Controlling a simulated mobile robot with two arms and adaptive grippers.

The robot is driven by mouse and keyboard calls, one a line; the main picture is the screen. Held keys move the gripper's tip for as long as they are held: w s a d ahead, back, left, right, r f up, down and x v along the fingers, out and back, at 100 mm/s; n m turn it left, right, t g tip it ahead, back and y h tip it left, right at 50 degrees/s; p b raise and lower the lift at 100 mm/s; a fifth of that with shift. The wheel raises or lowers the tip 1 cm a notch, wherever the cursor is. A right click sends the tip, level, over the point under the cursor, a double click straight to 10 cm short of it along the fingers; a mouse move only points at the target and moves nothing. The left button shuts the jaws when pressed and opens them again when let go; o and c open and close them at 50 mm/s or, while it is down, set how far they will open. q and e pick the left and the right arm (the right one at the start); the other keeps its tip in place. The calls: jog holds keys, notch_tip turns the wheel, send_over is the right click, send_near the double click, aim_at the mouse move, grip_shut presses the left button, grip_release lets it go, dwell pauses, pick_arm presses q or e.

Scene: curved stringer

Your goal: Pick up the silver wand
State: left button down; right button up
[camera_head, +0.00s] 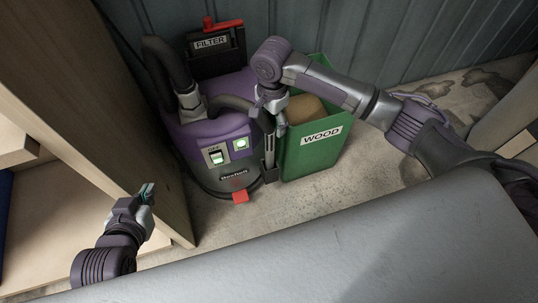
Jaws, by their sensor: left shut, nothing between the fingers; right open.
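My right gripper (276,130) reaches down from the right between the purple vacuum (205,135) and the green bin. It is open, with its fingers beside a narrow dark-grey upright piece (269,158) at the vacuum's right side. I cannot tell whether this piece is the silver wand, or whether the fingers touch it; the arm partly hides it. A black hose runs from the vacuum toward this spot. My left gripper (148,193) is shut and empty at the lower left, beside the wooden panel and away from the vacuum.
The green bin (305,157) marked WOOD stands close to the right of my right gripper. A black FILTER box (213,52) is behind the vacuum. A wooden panel (115,110) rises at the left. A grey surface (400,240) fills the front. Concrete floor lies open at the right.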

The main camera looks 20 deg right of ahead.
aim_at(80, 135)
notch_tip(80, 135, down, 5)
jog(key=shift+r+b, duration=0.1)
jog(key=shift+b, duration=0.7)
jog(key=shift+f, duration=0.4)
jog(key=shift+w+a+f+b, duration=0.1)
jog(key=shift+a+f+b, duration=0.1)
jog(key=shift+f+b, duration=0.8)
notch_tip(80, 135, down, 2)
jog(key=shift+f+b, duration=0.25)
jog(key=shift+b, duration=0.35)
pick_arm(q)
jog(key=w+d+r+t+h, duration=0.1)
jog(key=r+t+h, duration=0.1)
jog(key=r+t, duration=0.4)
jog(key=d+r+t+h, duration=0.2)
jog(key=r+t, duration=0.5)
jog(key=r, duration=0.6)
jog(key=shift+w+d+m, duration=0.2)
jog(key=shift+w+m, duration=0.1)
jog(key=shift+w, duration=0.05)
pick_arm(e)
jog(key=shift+c, duration=0.2)
grip_shut()
